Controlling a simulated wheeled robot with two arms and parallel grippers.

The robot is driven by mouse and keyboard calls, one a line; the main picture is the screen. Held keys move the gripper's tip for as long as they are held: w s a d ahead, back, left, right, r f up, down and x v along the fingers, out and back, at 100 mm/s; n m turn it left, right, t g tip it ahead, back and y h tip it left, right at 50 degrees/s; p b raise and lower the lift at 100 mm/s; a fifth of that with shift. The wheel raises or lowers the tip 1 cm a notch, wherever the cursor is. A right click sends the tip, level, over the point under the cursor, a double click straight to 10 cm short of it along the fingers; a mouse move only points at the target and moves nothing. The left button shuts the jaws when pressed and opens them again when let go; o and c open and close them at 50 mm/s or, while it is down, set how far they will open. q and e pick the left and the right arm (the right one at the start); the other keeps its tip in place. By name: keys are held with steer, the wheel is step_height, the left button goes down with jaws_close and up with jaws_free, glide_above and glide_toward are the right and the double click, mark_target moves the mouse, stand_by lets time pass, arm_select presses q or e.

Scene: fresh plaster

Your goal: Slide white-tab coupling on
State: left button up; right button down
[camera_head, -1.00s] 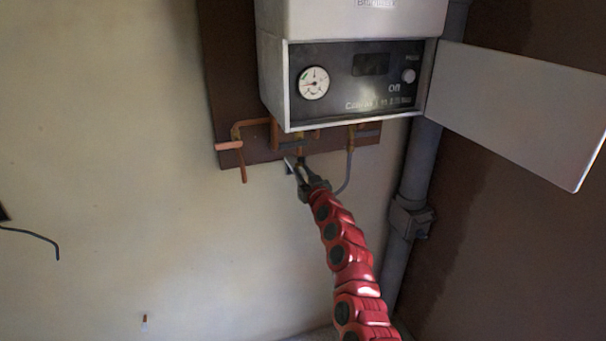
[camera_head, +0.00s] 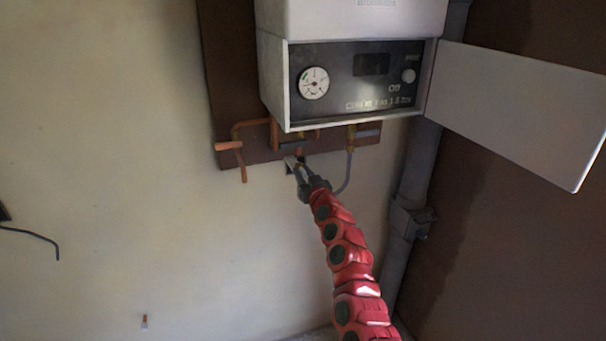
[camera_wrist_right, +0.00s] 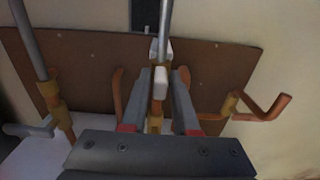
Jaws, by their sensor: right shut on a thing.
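The white-tab coupling (camera_wrist_right: 160,82) shows in the right wrist view as pale tabs around an orange-brown pipe, between my fingers. My right gripper (camera_wrist_right: 163,74) is shut on it. In the head view my right gripper (camera_head: 296,167) is just under the boiler, at the lower edge of the brown backboard, and mostly hides the coupling. A grey pipe (camera_wrist_right: 165,22) lines up with the coupling in the wrist view. I cannot tell how far the coupling overlaps either pipe. My left gripper is not in view.
The boiler (camera_head: 350,82) hangs above, its white flap (camera_head: 515,112) open to the right. Copper pipework (camera_head: 232,146) is left of my gripper. A grey hose (camera_head: 348,172) is close on its right, with a thick grey pipe (camera_head: 398,255) beyond. The wall at left is mostly clear.

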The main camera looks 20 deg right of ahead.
mark_target(303, 170)
step_height(303, 170, up, 4)
steer(key=shift+r+p, duration=0.2)
steer(key=shift+p, duration=0.9)
steer(key=shift+r, duration=0.2)
steer(key=c, duration=0.8)
jaws_free()
steer(key=shift+c, duration=0.2)
